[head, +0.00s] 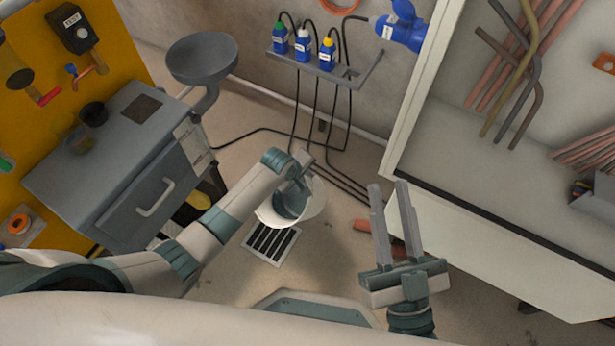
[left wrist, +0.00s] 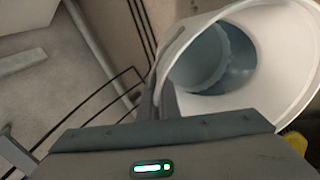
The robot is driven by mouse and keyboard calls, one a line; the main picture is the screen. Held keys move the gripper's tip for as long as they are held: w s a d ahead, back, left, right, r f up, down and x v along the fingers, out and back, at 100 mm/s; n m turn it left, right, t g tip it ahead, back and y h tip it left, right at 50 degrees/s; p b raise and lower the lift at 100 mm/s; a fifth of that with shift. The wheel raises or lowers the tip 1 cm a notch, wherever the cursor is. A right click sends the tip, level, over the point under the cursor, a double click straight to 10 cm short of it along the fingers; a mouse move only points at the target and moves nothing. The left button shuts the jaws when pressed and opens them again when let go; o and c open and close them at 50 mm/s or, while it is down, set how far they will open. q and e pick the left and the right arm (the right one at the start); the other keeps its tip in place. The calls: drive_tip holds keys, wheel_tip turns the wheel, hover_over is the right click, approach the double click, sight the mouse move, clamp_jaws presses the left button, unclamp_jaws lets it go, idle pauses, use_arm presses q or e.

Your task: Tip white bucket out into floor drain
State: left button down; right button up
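The white bucket (head: 316,208) hangs beside my left gripper (head: 303,168), just above and behind the floor drain (head: 272,245) in the head view. In the left wrist view the bucket (left wrist: 292,70) is at the right, tilted, with its mouth partly toward the camera. Something blue-grey shows inside it; I cannot tell whether it is liquid. My left gripper's fingers (left wrist: 165,95) meet the bucket's rim and appear shut on it. The drain is a dark slotted grate in a pale frame. My right gripper (head: 392,205) is open and empty, to the right of the bucket.
A grey cabinet (head: 120,150) with a drawer and a round grey basin (head: 203,58) stand at the left. Black hoses (head: 297,110) run down from a wall shelf (head: 325,72) with bottles. A white bench (head: 480,170) fills the right. Reddish pieces (head: 370,228) lie behind my right gripper.

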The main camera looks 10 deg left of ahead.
use_arm(q)
drive_tip(key=shift+w+r+p, duration=0.1)
drive_tip(key=shift+r+p, duration=0.1)
drive_tip(key=shift+p, duration=0.25)
drive_tip(key=shift+d, duration=0.1)
drive_tip(key=shift+f, duration=0.1)
drive_tip(key=shift+s+a+r+t+h+p, duration=0.15)
drive_tip(key=shift+s+r+t+h+p, duration=0.1)
drive_tip(key=shift+r+p, duration=0.25)
drive_tip(key=shift+s+a+r+t+h+p, duration=0.15)
drive_tip(key=shift+r+t+p, duration=0.1)
drive_tip(key=shift+r+p, duration=0.25)
drive_tip(key=shift+s+a+r+t+h, duration=0.15)
drive_tip(key=shift+r+t+h, duration=0.1)
drive_tip(key=shift+r, duration=0.2)
drive_tip(key=shift+s+a+r+t+h, duration=0.15)
drive_tip(key=shift+r+t, duration=0.1)
drive_tip(key=shift+r, duration=0.15)
drive_tip(key=shift+p, duration=0.3)
